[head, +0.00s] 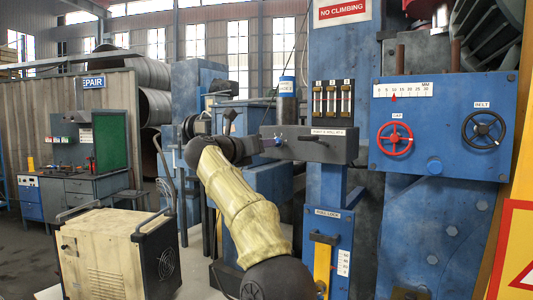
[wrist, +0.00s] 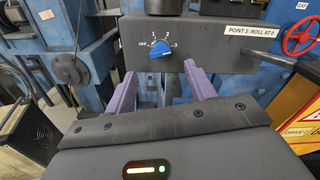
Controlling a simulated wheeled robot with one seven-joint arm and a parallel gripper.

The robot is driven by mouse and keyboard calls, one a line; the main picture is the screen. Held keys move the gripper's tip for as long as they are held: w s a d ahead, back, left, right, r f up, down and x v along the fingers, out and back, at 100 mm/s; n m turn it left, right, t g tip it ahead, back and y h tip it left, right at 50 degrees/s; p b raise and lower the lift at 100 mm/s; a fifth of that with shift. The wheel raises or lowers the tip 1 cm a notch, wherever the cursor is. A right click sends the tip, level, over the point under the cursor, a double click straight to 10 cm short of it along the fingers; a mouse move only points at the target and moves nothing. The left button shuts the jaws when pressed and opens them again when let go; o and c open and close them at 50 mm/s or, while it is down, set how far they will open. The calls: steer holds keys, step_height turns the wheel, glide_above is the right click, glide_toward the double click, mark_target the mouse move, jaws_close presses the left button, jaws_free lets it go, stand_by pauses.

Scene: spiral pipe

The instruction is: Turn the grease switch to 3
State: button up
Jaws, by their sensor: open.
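The grease switch is a blue knob (wrist: 160,48) on the front of a dark grey box (wrist: 205,42). Marks OFF, 1, 2 and 3 are printed in an arc above it. Which mark the knob points at is too small to tell for sure. In the head view the knob (head: 278,141) is a small blue spot near the left end of the box. My gripper (wrist: 160,70) is open and empty, its two purple fingers spread either side of and just below the knob, apart from it. In the head view its fingers are not clearly visible.
A blue panel (head: 440,100) to the right carries a red handwheel (head: 395,139) and a black handwheel (head: 484,130). Three gauges (head: 332,99) stand above the box, and a dark cylinder (head: 287,105) stands behind its left end. A cream cabinet (head: 110,250) is at lower left.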

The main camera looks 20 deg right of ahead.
steer(key=b+v, duration=0.2)
steer(key=v, duration=0.9)
steer(key=shift+b, duration=0.4)
